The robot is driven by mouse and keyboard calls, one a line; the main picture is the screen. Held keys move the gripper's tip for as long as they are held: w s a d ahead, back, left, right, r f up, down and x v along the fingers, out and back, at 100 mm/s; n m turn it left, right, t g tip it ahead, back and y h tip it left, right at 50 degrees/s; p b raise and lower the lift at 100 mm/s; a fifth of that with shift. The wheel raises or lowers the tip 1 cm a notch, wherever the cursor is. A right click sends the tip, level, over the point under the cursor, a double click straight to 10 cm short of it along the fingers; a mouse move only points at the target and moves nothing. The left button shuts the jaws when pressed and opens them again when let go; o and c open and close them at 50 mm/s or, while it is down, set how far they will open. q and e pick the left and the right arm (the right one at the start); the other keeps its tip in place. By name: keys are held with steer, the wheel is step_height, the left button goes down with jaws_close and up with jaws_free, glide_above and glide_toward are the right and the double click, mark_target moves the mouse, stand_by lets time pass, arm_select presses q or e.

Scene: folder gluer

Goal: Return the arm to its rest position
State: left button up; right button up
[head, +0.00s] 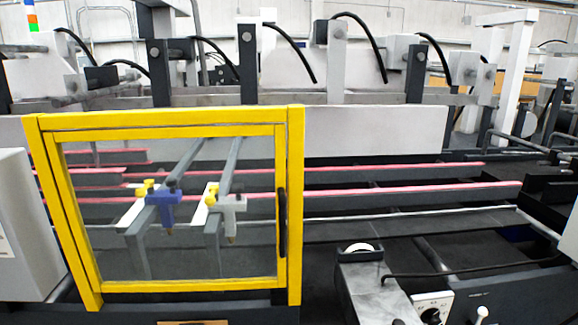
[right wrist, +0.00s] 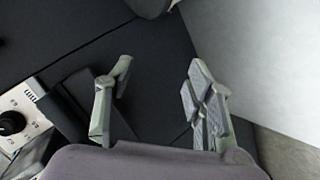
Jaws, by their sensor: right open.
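My right gripper (right wrist: 160,78) shows in the right wrist view with its two grey-green fingers spread apart. Nothing is between the fingertips. Behind them is a dark, flat surface (right wrist: 150,40), and I cannot tell how far off it is. Neither gripper and no arm of mine shows in the head view. My left gripper is in neither view.
A yellow-framed clear guard door (head: 292,200) stands shut at the machine's front left. A control box with a knob (head: 432,308) sits low at right; a knob panel (right wrist: 14,118) shows left of my right gripper. A pale panel (right wrist: 265,60) lies right.

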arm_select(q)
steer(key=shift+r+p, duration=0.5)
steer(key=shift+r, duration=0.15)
arm_select(e)
steer(key=s+a+f+m+g, duration=0.2)
steer(key=s+a+f, duration=0.1)
steer(key=s+f, duration=0.4)
steer(key=s+a+f+m+g, duration=0.2)
steer(key=s+a+f+g, duration=0.1)
steer(key=s+f, duration=0.3)
steer(key=shift+s+a+f+y, duration=0.3)
steer(key=shift+s+f, duration=0.1)
steer(key=shift+s, duration=0.15)
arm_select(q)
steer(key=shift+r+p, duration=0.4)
arm_select(e)
steer(key=s+a+f+m+g, duration=0.1)
steer(key=s+a+f, duration=0.1)
steer(key=s, duration=0.3)
steer(key=s+a+f+m+g, duration=0.1)
steer(key=s+a+f+g, duration=0.1)
steer(key=s, duration=0.4)
steer(key=s+a+f+m+g, duration=0.1)
steer(key=s+a+f+g, duration=0.1)
steer(key=s, duration=0.4)
steer(key=shift+a+f+m+y, duration=0.2)
steer(key=shift+a+m+y, duration=0.1)
steer(key=shift+a, duration=0.1)
